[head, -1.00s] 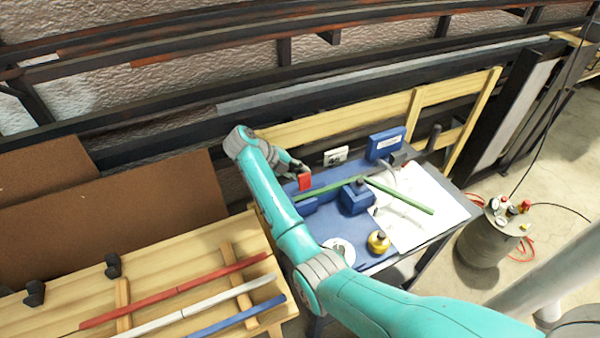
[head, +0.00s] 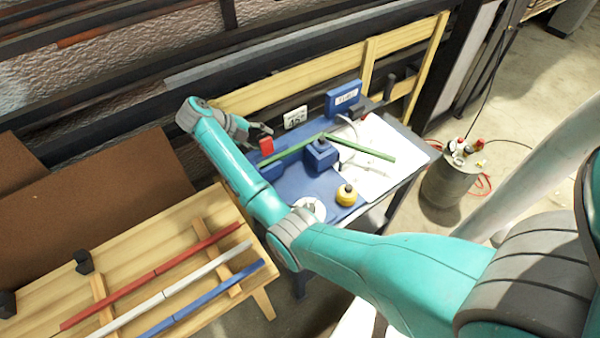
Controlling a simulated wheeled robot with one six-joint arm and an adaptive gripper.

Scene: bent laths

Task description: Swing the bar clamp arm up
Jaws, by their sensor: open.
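A red piece (head: 266,146), which looks like the handle of the bar clamp arm, stands at the left end of the blue bench top (head: 290,187), by a blue block (head: 266,169). A green lath (head: 365,149) runs from there past a middle blue block (head: 321,154) and bends over the white sheet. My gripper (head: 262,130) is open, just behind and above the red piece. It looks empty. Whether a finger touches the red piece cannot be told. The clamp's pivot is hidden or too small to make out.
A blue box (head: 343,97) and a white label card (head: 295,117) stand at the bench's back. A yellow round object (head: 347,195) sits at the front. Red, white and blue laths lie on the wooden table (head: 150,245) at left. A grey drum (head: 450,184) stands right.

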